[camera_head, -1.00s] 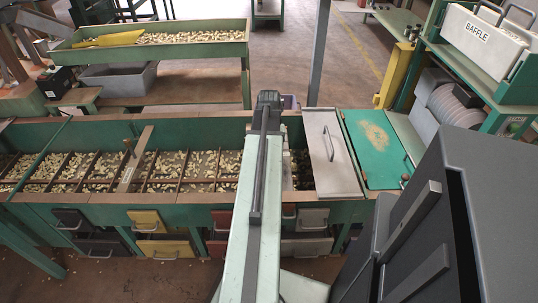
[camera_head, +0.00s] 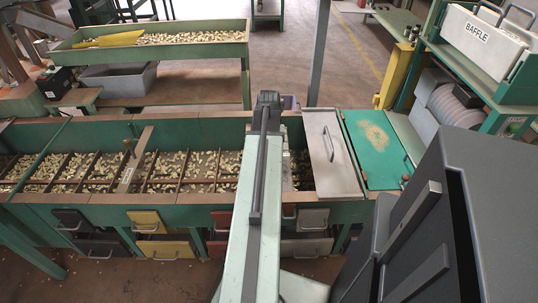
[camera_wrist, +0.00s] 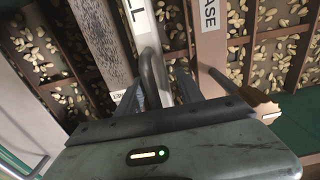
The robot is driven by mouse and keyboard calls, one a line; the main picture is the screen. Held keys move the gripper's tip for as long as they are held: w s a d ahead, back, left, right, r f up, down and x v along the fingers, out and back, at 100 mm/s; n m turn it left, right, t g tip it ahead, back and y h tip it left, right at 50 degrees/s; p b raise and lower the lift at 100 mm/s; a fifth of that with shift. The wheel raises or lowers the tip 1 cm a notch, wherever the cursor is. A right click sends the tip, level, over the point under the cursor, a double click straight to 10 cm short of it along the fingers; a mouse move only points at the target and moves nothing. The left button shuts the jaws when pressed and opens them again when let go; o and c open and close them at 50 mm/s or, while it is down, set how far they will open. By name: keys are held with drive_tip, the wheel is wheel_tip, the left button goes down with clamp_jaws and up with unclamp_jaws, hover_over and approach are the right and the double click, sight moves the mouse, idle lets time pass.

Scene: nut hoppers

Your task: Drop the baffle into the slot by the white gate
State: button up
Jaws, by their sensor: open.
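In the head view, a white holder lettered BAFFLE (camera_head: 477,38) with grey handles stands at the upper right. My gripper is hidden behind my arm in that view. In the wrist view my gripper (camera_wrist: 158,88) is open, with a dark finger on either side of a grey curved handle (camera_wrist: 150,65). Contact with the handle cannot be told. A white strip (camera_wrist: 146,22) ending in the letters "LL" lies by that handle. A tan bar (camera_wrist: 210,42) marked "ASE" is to its right. In the head view a pale crosspiece (camera_head: 130,170) with a knob spans the hopper; I cannot tell which piece is the white gate.
The long green hopper (camera_head: 180,208) has several compartments of nuts. A pale lid with a handle (camera_head: 325,175) and a green panel (camera_head: 385,165) cover its right end. Yellow, red and grey drawers sit below. A dark grey cabinet (camera_head: 490,210) stands close at the right.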

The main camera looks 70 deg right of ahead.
wheel_tip(320, 180, up, 7)
drive_tip(key=p, duration=0.6)
wheel_tip(320, 180, up, 9)
drive_tip(key=p, duration=0.9)
idle(0.3)
